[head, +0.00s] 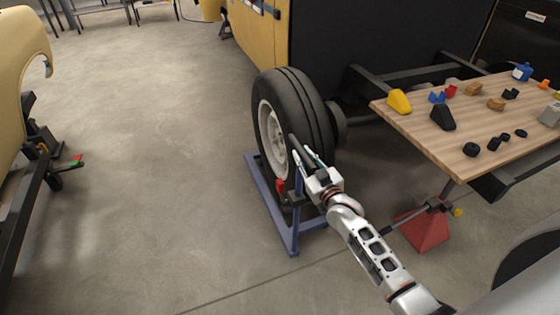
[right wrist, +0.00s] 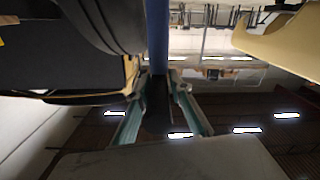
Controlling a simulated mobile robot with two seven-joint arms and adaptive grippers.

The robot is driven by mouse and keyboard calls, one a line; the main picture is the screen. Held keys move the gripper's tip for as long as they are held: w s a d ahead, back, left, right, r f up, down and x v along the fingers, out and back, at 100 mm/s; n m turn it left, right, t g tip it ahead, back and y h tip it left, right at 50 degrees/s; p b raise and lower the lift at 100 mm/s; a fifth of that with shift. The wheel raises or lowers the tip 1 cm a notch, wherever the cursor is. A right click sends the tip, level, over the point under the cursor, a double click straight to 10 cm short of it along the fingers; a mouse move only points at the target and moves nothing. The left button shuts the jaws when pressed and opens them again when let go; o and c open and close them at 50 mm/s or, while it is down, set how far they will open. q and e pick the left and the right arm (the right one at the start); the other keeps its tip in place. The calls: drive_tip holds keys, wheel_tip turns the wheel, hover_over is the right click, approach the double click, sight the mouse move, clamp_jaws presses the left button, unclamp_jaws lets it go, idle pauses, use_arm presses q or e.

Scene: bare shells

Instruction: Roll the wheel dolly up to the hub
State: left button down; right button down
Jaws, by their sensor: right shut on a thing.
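The wheel dolly (head: 270,203) is a blue frame on the floor. A large black tyre with a pale rim (head: 272,130) stands upright on it. A dark round part, seemingly the hub (head: 338,122), shows just behind the tyre at the end of the truck's axle; the tyre hides most of it. My right gripper (head: 305,160) is shut on the dark upper part of the dolly's upright handle. In the right wrist view the blue post (right wrist: 157,35) runs up beyond the fingers, with a dark piece (right wrist: 157,98) between them. My left gripper is out of view.
A wooden worktop (head: 425,128) with several small blocks and parts is at the right. A red stand (head: 425,229) is below it. A yellow body shell (head: 22,65) on a dark frame is at the left. The floor between is clear.

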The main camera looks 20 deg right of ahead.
drive_tip(key=d, duration=1.6)
drive_tip(key=shift+w+d+r+b, duration=0.2)
drive_tip(key=shift+w+b, duration=0.1)
drive_tip(key=shift+b, duration=0.1)
drive_tip(key=c, duration=1.9)
unclamp_jaws()
drive_tip(key=shift+d, duration=0.15)
drive_tip(key=s, duration=1.2)
drive_tip(key=shift+f, duration=0.2)
